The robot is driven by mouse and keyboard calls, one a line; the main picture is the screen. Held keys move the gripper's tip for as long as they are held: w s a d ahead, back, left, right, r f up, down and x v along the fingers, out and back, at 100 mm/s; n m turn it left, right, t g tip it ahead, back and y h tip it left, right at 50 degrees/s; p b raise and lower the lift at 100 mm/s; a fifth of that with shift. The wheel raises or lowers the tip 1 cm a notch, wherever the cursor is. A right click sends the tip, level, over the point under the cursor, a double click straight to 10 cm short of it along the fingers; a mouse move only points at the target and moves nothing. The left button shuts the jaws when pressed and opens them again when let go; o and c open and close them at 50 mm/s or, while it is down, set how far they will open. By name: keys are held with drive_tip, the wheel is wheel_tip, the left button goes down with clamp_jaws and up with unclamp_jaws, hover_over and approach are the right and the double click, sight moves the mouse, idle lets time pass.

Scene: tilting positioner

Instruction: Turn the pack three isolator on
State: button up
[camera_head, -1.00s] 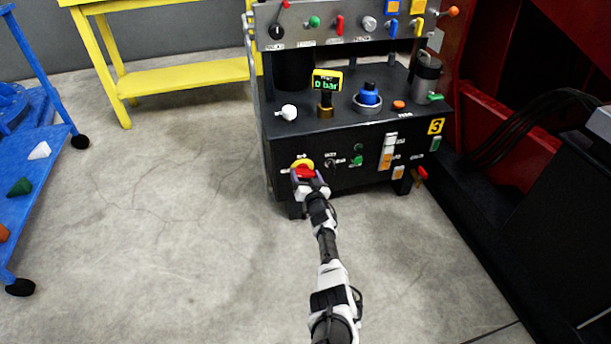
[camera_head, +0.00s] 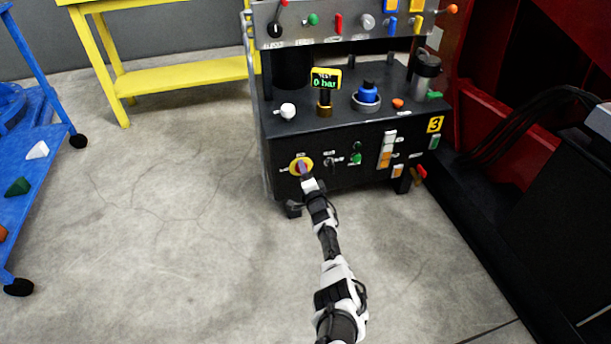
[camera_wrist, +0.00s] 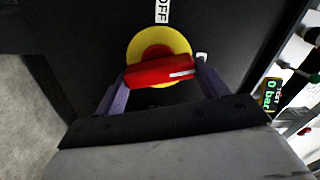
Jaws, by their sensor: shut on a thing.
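The pack three isolator is a red rotary handle on a round yellow plate (camera_head: 296,163), on the left of the black pack's front face. In the wrist view the red handle (camera_wrist: 160,71) lies nearly crosswise, slightly tilted, with a white mark near its right end. An "OFF" label (camera_wrist: 162,10) shows above the yellow plate. My gripper (camera_wrist: 160,85) is shut on the handle, with one purple finger at each end of it. In the head view my gripper (camera_head: 304,170) covers most of the handle.
The black pack (camera_head: 345,185) bears a yellow "3" label (camera_head: 435,124) and a gauge (camera_head: 324,80) reading 0 bar. A white knob (camera_head: 287,111) and a green button (camera_head: 355,158) are near the isolator. The floor left of the pack is clear.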

drive_tip(key=shift+m, duration=1.6)
drive_tip(key=o, duration=1)
drive_tip(key=shift+p+v, duration=6.35)
drive_tip(key=shift+v, duration=0.55)
drive_tip(key=shift+f, duration=0.1)
